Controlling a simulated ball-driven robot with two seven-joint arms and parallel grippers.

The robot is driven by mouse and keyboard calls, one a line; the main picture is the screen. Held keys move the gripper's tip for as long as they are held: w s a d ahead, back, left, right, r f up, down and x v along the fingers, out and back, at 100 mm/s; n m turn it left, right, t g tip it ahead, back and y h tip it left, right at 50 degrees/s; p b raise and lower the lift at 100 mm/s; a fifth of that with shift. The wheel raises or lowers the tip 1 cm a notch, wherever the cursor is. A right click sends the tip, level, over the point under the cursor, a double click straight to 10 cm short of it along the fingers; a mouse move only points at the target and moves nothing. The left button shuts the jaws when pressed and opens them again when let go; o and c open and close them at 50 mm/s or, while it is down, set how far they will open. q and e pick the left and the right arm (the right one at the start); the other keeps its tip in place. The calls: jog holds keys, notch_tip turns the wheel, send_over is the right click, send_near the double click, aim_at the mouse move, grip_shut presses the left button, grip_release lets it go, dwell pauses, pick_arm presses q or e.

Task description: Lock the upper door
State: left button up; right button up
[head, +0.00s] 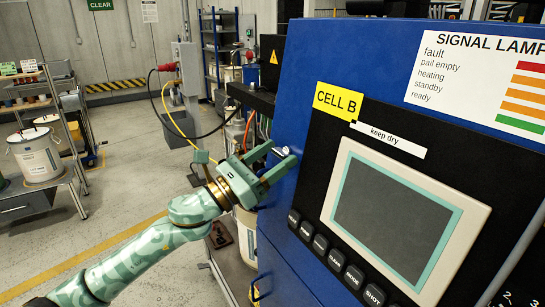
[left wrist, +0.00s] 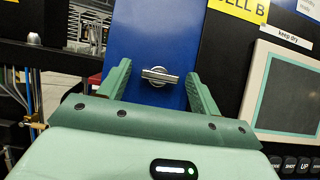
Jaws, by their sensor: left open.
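The blue upper door (head: 300,85) of the cabinet carries a small silver turn latch (left wrist: 160,76), which lies nearly horizontal in the left wrist view. In the head view the latch (head: 281,151) shows partly at my left gripper (head: 278,163). My left gripper is open, its two green fingers pointing at the blue door (left wrist: 152,38). In the left wrist view the latch sits between the fingertips of the gripper (left wrist: 159,82), with a gap on both sides. Whether the fingertips touch the door I cannot tell. My right gripper is not in view.
A control panel with a grey screen (head: 392,217) and a row of black buttons (head: 335,260) is right of the gripper. Hoses (head: 249,130) and a white pail (head: 246,235) are close to the left and below. Open floor (head: 110,215) lies further left.

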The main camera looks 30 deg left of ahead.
pick_arm(q)
jog(key=c, duration=1)
